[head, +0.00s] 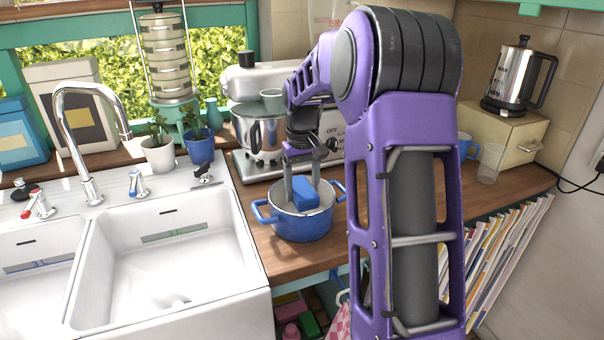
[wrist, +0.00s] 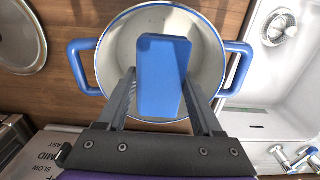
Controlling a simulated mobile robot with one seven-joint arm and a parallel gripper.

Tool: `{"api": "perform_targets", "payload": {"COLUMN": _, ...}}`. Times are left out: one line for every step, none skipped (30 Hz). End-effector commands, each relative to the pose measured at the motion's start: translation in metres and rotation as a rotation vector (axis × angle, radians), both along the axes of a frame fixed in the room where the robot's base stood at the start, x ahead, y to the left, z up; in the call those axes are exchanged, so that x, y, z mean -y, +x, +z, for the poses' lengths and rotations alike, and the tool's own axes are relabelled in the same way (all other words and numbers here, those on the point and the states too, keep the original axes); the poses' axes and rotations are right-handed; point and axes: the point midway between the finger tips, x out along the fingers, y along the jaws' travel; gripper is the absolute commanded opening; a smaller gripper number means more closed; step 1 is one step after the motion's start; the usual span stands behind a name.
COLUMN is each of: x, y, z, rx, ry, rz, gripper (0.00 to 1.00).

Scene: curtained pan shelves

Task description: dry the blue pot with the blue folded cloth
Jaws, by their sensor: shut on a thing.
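The blue pot (head: 302,226) stands on the wooden counter just right of the sink, with a pale inside and two blue side handles. It also shows in the wrist view (wrist: 222,48), seen from above without a lid. My gripper (head: 303,195) points down at the pot and is shut on the blue folded cloth (head: 306,194). In the wrist view the cloth (wrist: 163,75) lies between the two fingers, over the pot's opening. It looks to be at or inside the rim; I cannot tell whether it touches the pot's inside.
A white double sink (head: 170,250) with a tap is to the left. A steel mixer bowl (head: 258,135) and stand mixer are behind the pot. A round lid (wrist: 22,35) lies beside the pot in the wrist view. A glass (head: 489,163) and a kettle (head: 516,75) are at the right.

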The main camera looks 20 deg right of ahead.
Motion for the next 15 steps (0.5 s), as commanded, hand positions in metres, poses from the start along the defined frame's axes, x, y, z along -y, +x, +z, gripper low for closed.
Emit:
{"api": "perform_targets", "payload": {"x": 0.0, "y": 0.0, "z": -0.008, "rx": -0.003, "ry": 0.001, "rz": 0.0, "gripper": 0.0}}
{"api": "perform_targets", "payload": {"x": 0.0, "y": -0.001, "z": -0.013, "rx": -0.004, "ry": 0.001, "rz": -0.001, "gripper": 0.0}}
{"api": "perform_targets", "payload": {"x": 0.0, "y": 0.0, "z": -0.018, "rx": -0.003, "ry": 0.001, "rz": -0.001, "gripper": 0.0}}
{"api": "perform_targets", "payload": {"x": 0.0, "y": 0.0, "z": -0.022, "rx": -0.002, "ry": 0.001, "rz": -0.001, "gripper": 0.0}}
{"api": "perform_targets", "payload": {"x": 0.0, "y": -0.001, "z": -0.026, "rx": -0.003, "ry": 0.001, "rz": -0.001, "gripper": 0.0}}
{"api": "perform_targets", "payload": {"x": 0.0, "y": 0.0, "z": -0.036, "rx": -0.002, "ry": 0.001, "rz": -0.001, "gripper": 0.0}}
{"api": "perform_targets", "payload": {"x": 0.0, "y": 0.0, "z": -0.042, "rx": -0.001, "ry": 0.001, "rz": -0.001, "gripper": 0.0}}
{"api": "perform_targets", "payload": {"x": 0.0, "y": 0.0, "z": -0.046, "rx": -0.001, "ry": 0.001, "rz": -0.001, "gripper": 0.0}}
{"api": "perform_targets", "payload": {"x": 0.0, "y": 0.0, "z": -0.052, "rx": -0.001, "ry": 0.001, "rz": 0.0, "gripper": 0.0}}
{"api": "perform_targets", "payload": {"x": 0.0, "y": 0.0, "z": -0.056, "rx": -0.001, "ry": 0.001, "rz": 0.0, "gripper": 0.0}}
{"api": "perform_targets", "payload": {"x": 0.0, "y": 0.0, "z": -0.06, "rx": -0.001, "ry": 0.001, "rz": 0.0, "gripper": 0.0}}
{"api": "perform_targets", "payload": {"x": -0.007, "y": 0.001, "z": -0.055, "rx": 0.002, "ry": 0.001, "rz": 0.004, "gripper": 0.0}}
{"api": "perform_targets", "payload": {"x": -0.011, "y": 0.001, "z": -0.054, "rx": 0.002, "ry": 0.001, "rz": 0.004, "gripper": 0.0}}
{"api": "perform_targets", "payload": {"x": -0.015, "y": 0.001, "z": -0.054, "rx": 0.002, "ry": 0.0, "rz": 0.003, "gripper": 0.0}}
{"api": "perform_targets", "payload": {"x": -0.02, "y": 0.001, "z": -0.054, "rx": 0.002, "ry": 0.0, "rz": 0.004, "gripper": 0.0}}
